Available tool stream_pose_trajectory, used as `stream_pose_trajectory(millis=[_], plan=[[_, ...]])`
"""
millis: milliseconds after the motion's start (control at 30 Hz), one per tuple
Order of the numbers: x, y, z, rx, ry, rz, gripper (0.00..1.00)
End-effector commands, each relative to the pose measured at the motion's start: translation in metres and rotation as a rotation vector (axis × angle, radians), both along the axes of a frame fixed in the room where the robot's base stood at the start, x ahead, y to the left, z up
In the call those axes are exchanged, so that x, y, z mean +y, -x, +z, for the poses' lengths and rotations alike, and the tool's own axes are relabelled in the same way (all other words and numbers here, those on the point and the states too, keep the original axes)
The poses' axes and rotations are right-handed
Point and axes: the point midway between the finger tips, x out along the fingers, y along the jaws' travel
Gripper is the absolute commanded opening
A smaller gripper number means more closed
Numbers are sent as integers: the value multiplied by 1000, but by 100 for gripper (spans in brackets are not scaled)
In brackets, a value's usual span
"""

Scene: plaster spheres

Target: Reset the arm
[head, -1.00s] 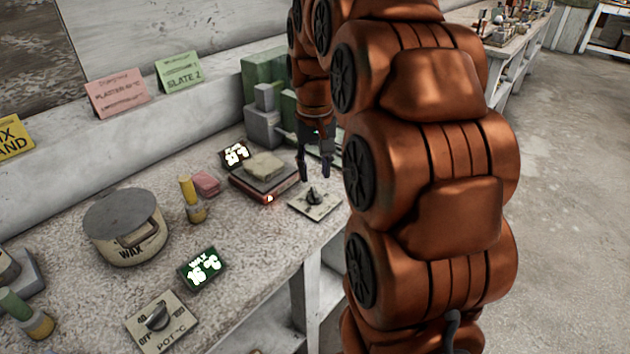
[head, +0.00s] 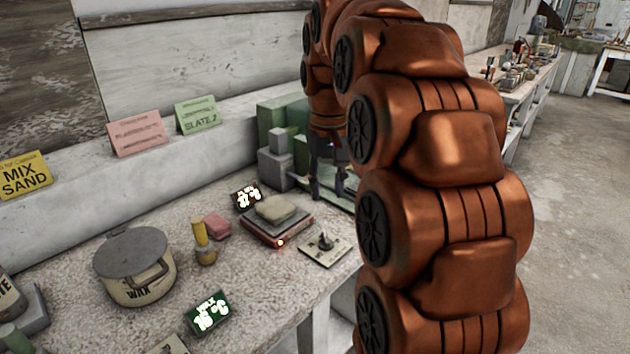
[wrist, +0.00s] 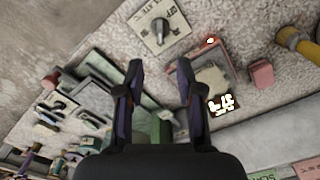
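My gripper (head: 328,186) hangs from my copper-coloured arm above the back of the workbench, beside the grey and green blocks. In the wrist view my gripper (wrist: 160,80) has its two dark fingers apart with nothing between them. The fingertips are above the bench, near the plate control panel (wrist: 160,30) with its dark knob. The panel also shows in the head view (head: 325,249). My arm's large links cover the right middle of the head view and hide part of the bench behind them.
On the bench (head: 250,290) stand a wax pot (head: 133,265), a hot plate (head: 277,225) with a pale slab, a yellow-topped tool (head: 203,243), a pink block (head: 216,227), a green display (head: 207,313) and grey blocks (head: 275,165). Open floor (head: 585,220) lies to the right.

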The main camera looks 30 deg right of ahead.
Motion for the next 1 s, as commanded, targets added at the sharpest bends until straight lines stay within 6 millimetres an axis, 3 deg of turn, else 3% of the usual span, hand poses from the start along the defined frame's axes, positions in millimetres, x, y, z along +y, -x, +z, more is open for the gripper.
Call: stream_pose_trajectory(millis=[533, 867, 1000], plan=[[2, 1, -1, 2, -1, 3, 36], [45, 28, -23, 37, -14, 77, 36], [69, 49, -39, 65, -22, 120, 36]])
